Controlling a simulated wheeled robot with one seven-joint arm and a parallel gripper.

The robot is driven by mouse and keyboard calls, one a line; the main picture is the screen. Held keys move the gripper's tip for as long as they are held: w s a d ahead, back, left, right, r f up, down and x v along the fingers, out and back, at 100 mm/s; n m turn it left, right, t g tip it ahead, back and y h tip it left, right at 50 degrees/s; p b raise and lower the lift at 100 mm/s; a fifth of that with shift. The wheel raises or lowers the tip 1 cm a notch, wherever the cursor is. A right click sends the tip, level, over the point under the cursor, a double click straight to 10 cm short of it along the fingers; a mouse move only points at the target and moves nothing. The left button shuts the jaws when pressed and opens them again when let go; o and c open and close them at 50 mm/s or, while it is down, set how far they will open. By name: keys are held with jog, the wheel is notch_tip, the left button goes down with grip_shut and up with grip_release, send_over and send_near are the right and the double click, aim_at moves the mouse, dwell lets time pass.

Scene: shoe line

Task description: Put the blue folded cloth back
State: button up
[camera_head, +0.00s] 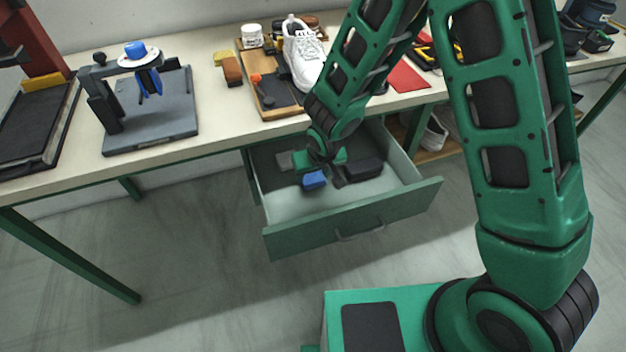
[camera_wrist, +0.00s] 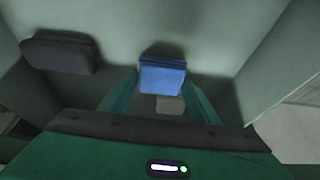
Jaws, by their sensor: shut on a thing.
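The blue folded cloth (camera_head: 314,179) is inside the open drawer (camera_head: 345,219), near its middle. In the wrist view, the cloth (camera_wrist: 162,76) sits between the tips of my two green fingers. My gripper (camera_wrist: 161,88) is shut on it and points down into the drawer. In the head view, my gripper (camera_head: 322,170) partly hides the cloth's surroundings. I cannot tell for sure whether the cloth touches the drawer floor.
A dark case (camera_head: 363,168) lies in the drawer to the right of the cloth. A small grey block (camera_head: 285,160) lies at its left back. The drawer walls surround my gripper. Above is the bench (camera_head: 215,110) with a white shoe (camera_head: 302,55) on a wooden board.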

aim_at(314, 179)
jog(key=shift+f, duration=1.5)
jog(key=shift+f, duration=0.1)
jog(key=o, duration=0.9)
jog(key=v, duration=1.2)
jog(key=shift+d, duration=0.1)
